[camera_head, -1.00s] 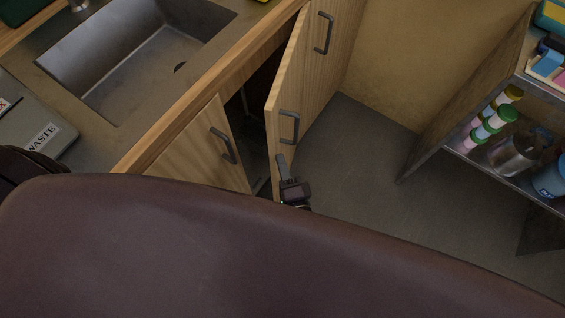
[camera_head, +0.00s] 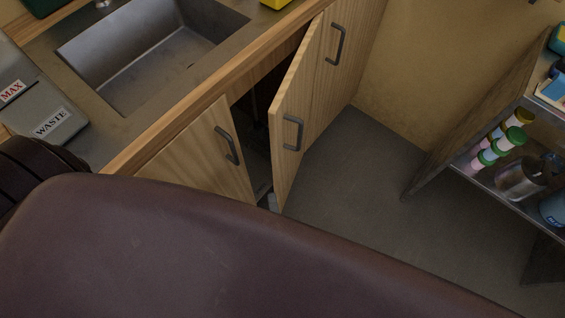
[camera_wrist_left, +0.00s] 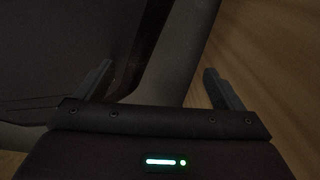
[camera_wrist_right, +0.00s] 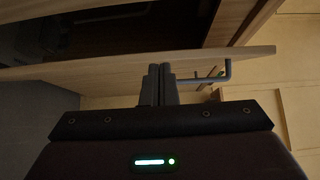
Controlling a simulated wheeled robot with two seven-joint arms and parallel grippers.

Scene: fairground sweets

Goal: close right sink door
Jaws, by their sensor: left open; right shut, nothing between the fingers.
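The right sink door (camera_head: 294,115) is light wood with a dark bar handle (camera_head: 292,134). It stands ajar, swung out from the dark opening under the sink (camera_head: 150,50). The left sink door (camera_head: 195,155) is beside the opening and looks shut. Contact is unclear. My left gripper (camera_wrist_left: 160,88) is open and empty.
A shelf unit (camera_head: 440,150) with bottles and jars stands at the right. Bare floor (camera_head: 355,170) lies between it and the cabinet. Another cabinet door with a handle (camera_head: 338,43) is farther back. A grey waste container (camera_head: 45,110) sits on the counter at left.

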